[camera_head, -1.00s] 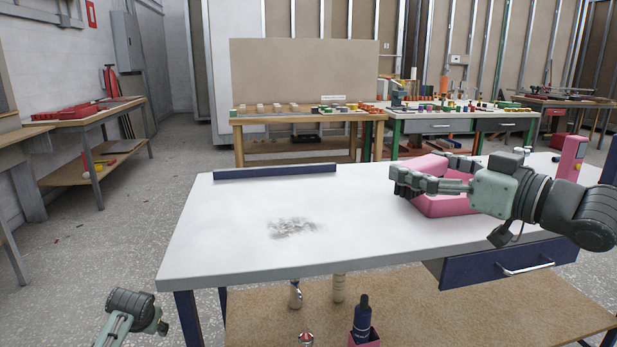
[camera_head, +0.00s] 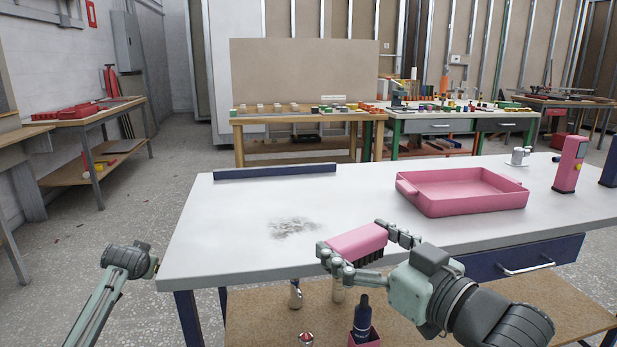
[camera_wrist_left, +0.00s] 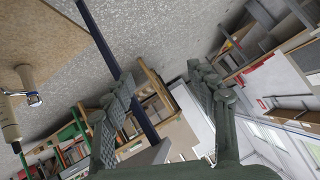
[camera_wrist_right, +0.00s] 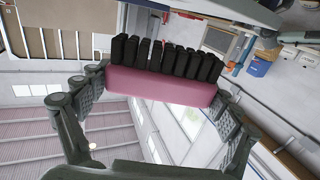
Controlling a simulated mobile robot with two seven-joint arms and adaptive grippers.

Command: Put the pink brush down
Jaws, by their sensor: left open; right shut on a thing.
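The pink brush (camera_head: 357,243) with black bristles is held in my right gripper (camera_head: 362,250), in front of the table's front edge in the head view. In the right wrist view the brush's pink back (camera_wrist_right: 162,86) lies between the two fingers and its black bristles (camera_wrist_right: 168,58) point away from the palm. My left gripper (camera_wrist_left: 165,100) is open and empty in the left wrist view. In the head view my left arm is low at the left, clear of the table.
The white tabletop (camera_head: 230,220) has a dark smudge (camera_head: 292,228) at its middle and bare room around it. A pink tray (camera_head: 470,207) stands at the right. A pink upright box (camera_head: 570,165) and a small cup (camera_head: 518,157) stand beyond it. A blue bar (camera_head: 275,172) lies along the back edge.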

